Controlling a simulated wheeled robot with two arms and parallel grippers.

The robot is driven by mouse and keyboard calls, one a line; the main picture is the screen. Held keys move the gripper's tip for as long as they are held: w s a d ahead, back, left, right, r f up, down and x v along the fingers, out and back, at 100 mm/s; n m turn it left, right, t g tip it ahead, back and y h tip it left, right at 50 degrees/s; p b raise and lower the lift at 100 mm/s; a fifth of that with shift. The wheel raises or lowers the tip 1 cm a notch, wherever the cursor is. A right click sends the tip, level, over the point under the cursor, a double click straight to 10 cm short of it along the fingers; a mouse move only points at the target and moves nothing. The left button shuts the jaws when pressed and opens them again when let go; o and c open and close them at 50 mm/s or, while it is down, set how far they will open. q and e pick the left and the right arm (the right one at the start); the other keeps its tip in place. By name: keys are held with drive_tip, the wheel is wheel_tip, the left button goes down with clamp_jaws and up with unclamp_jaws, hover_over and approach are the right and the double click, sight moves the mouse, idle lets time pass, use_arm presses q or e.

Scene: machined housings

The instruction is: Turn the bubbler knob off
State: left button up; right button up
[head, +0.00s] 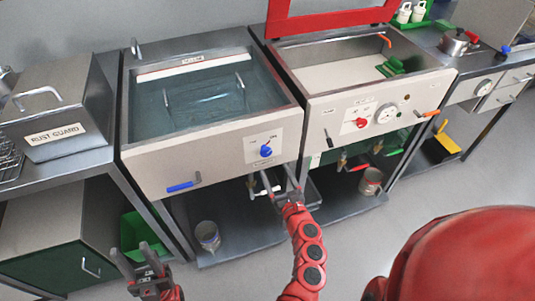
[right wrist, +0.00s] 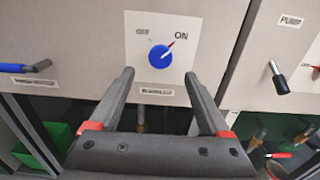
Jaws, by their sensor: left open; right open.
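The blue bubbler knob (head: 266,151) sits on a white plate on the front of the left water-filled tank. It also shows in the right wrist view (right wrist: 160,56), where its red and white pointer is turned to the upper right, toward the word ON. A label below the knob is too blurred to read fully. My right gripper (head: 283,184) is open and empty, just below and in front of the knob; in the wrist view its fingers (right wrist: 160,80) stand apart on either side below the knob, not touching it. My left gripper (head: 138,258) is open and empty at the lower left, away from the tanks.
A blue-handled lever (head: 183,186) is left of the knob on the same panel. The right tank has a red knob (head: 361,122), a gauge (head: 387,114) and a black PUMP lever (right wrist: 278,78). A metal can (head: 208,236) stands on the lower shelf. A RUST GUARD box (head: 58,110) is at left.

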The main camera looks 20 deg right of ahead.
sight(267, 154)
drive_tip(key=w, duration=0.7)
drive_tip(key=shift+w+a+f, duration=0.1)
drive_tip(key=shift+w, duration=0.25)
clamp_jaws()
